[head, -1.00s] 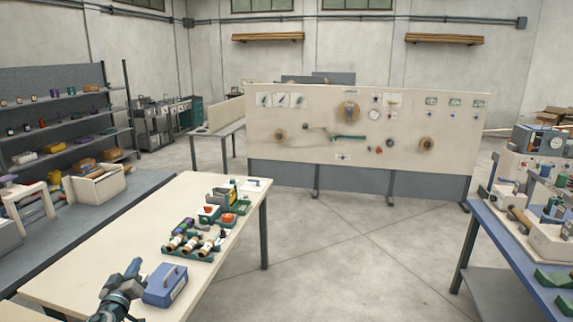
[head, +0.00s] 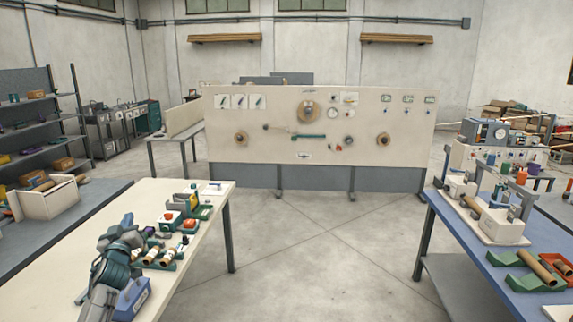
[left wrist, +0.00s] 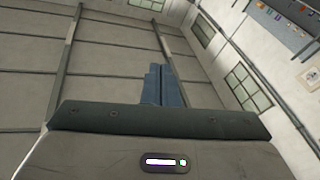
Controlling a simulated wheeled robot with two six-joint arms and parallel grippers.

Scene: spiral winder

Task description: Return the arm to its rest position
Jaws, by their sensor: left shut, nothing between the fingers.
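My left arm rises at the lower left of the head view. Its gripper (head: 127,219) points upward above the cream table (head: 75,240). In the left wrist view the two blue-grey fingers (left wrist: 163,86) are together, with nothing between them. That view faces the ceiling and upper walls. My right gripper is in neither view.
A blue table (head: 465,260) with machines and a roll in a green holder (head: 525,278) is on the right. A panel board (head: 320,170) stands behind. The floor (head: 315,260) between the tables is clear.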

